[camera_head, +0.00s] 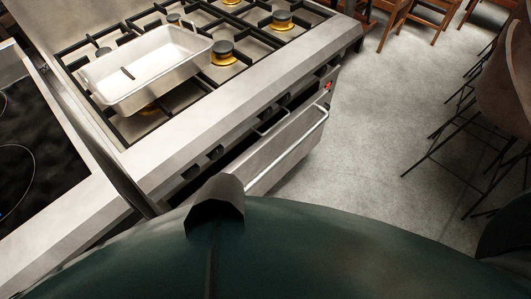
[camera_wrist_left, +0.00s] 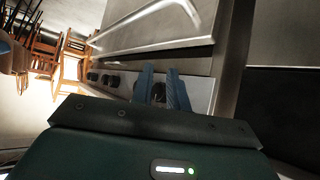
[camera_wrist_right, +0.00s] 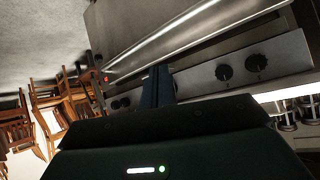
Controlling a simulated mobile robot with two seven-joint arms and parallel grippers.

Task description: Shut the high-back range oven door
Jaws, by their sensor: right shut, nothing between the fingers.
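The high-back range (camera_head: 255,95) stands at the left of the head view. Its oven door (camera_head: 285,150) is partly open, tilted outward, with a dark gap behind its top edge and a bar handle (camera_head: 292,155) along it. The door also shows at the top of the left wrist view (camera_wrist_left: 165,32) and of the right wrist view (camera_wrist_right: 195,45). My left gripper (camera_wrist_left: 160,70) has its blue fingers apart, empty, in front of the knob panel. My right gripper (camera_wrist_right: 158,70) is shut and empty, near the door edge and panel. Neither gripper's fingers show in the head view.
A steel roasting pan (camera_head: 150,72) sits on the burner grates. A dark glass hob (camera_head: 35,150) adjoins the range at left. My dark green arm hides the lower head view. Stools (camera_head: 500,95) and wooden chairs (camera_head: 400,12) stand at right; the floor (camera_head: 385,120) between is clear.

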